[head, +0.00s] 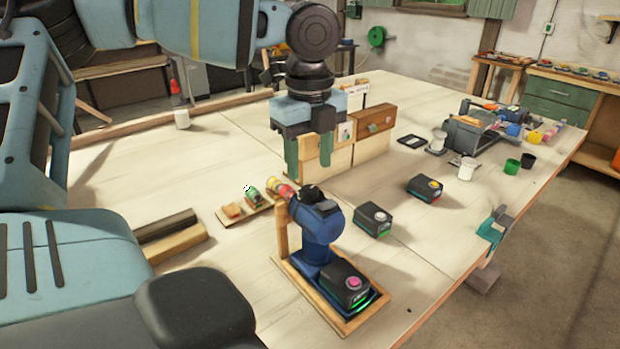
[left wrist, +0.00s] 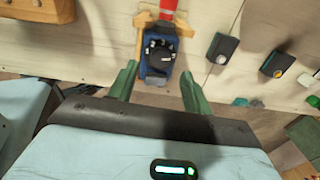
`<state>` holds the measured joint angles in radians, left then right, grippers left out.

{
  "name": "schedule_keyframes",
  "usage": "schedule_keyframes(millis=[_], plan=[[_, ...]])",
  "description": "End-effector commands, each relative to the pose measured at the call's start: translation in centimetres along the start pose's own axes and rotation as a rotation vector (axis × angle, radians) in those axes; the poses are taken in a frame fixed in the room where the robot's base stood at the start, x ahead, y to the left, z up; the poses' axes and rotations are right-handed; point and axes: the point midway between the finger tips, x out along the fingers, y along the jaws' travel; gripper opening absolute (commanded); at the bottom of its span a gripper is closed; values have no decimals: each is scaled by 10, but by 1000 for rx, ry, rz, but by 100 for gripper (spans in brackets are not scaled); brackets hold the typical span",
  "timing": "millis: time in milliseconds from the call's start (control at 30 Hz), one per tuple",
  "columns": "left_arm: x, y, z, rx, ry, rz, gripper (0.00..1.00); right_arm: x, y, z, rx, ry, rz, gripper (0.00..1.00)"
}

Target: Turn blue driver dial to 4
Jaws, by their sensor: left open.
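The blue driver (head: 317,222) stands upright on its black battery in a wooden cradle (head: 281,240) near the table's front. Its red and yellow nose points left. The dark dial (left wrist: 160,56) shows on top of the driver in the left wrist view, with pale marks around it. The number it is set to is too small to read. My left gripper (head: 309,162) is open and empty, pointing down above and behind the driver in the head view. In the left wrist view its green fingertips (left wrist: 158,72) stand on either side of the driver, apart from it. My right gripper is not in view.
Black battery packs (head: 373,219) and (head: 425,188) lie right of the driver. A small board with coloured pieces (head: 232,211) lies left of the driver. A teal clamp (head: 492,228) sits at the right table edge.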

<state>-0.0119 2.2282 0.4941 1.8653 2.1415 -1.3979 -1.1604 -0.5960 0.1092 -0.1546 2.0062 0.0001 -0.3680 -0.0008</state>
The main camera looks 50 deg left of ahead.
Motion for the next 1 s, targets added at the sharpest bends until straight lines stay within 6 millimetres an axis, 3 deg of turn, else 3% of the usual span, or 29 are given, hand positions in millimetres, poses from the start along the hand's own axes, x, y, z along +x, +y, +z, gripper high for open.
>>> schedule_keyframes(millis=[100, 300, 667, 1000], plan=[[19, 1, 0, 0, 2, 3, 49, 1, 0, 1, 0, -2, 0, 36], [39, 0, 0, 0, 1, 1, 49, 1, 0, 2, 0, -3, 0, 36], [44, 0, 0, 0, 1, -1, 49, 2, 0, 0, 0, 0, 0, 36], [44, 0, 0, 0, 0, 0, 6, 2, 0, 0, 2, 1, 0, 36]])
